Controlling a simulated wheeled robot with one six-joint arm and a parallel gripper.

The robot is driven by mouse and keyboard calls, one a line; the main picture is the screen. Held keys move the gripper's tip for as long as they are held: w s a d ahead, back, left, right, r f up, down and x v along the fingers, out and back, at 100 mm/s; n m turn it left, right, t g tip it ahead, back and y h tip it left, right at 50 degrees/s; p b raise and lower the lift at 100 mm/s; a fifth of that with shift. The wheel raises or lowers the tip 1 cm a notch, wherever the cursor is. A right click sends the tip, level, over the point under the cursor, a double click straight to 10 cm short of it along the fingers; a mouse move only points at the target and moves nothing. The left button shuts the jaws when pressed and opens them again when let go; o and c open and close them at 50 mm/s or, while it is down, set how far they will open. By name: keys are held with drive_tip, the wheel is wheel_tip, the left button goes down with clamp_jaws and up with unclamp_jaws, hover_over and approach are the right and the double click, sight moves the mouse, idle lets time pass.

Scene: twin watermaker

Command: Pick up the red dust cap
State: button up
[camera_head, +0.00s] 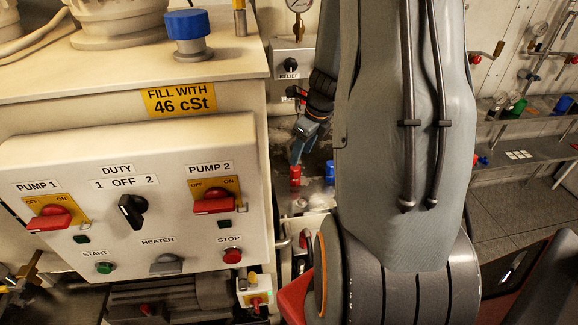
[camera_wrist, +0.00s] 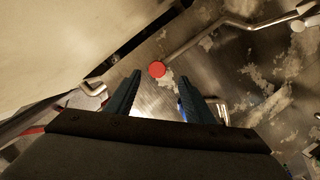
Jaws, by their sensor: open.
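The red dust cap (camera_head: 295,176) shows in the head view just below my gripper (camera_head: 297,155), in the gap between the control cabinet and my arm. In the wrist view the cap is a round red disc (camera_wrist: 157,69), seen end on. It lies between the lines of my gripper's two blue fingers (camera_wrist: 160,77), at about the height of their tips in the picture. The fingers are apart with nothing held between them. I cannot tell how far the cap is beyond the tips.
The cream control cabinet (camera_head: 130,205) stands close left of my gripper. A blue cap (camera_head: 330,172) is just right of the red one. In the wrist view a metal pipe (camera_wrist: 205,35) runs near the red cap, over a worn metal surface (camera_wrist: 255,85).

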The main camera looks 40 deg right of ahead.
sight(296, 168)
drive_tip(key=shift+x, duration=3.5)
drive_tip(key=shift+s+a, duration=0.2)
drive_tip(key=shift+s, duration=0.05)
clamp_jaws()
